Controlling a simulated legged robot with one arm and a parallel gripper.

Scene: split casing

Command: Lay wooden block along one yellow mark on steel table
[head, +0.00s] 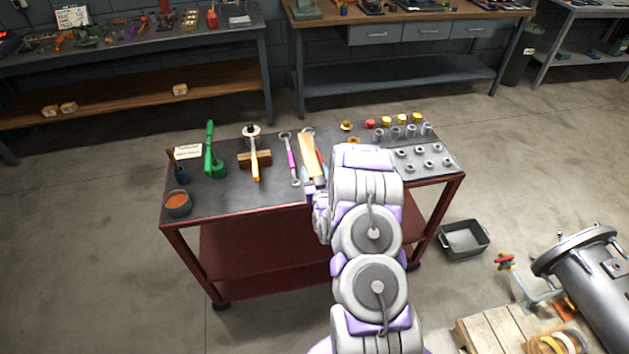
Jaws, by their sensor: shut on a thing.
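My gripper (315,188) is over the front part of the red-framed cart, partly hidden by my own arm. It is shut on a long tan wooden block (308,154), which points away from me over the dark cart top (222,190). I cannot tell whether the block touches the top. A second, brown wooden block (263,158) lies on the left half of the cart, under a yellow-handled tool (254,165). I cannot make out any yellow mark. I cannot tell which surface is the steel table.
A pink-handled tool (291,161) lies just left of the held block, and something red shows close at its right. Green tool (210,150), orange-filled bowl (177,203) and metal cylinders (410,131) also stand on the cart. A grey bin (464,239) and pallet (497,331) are at right.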

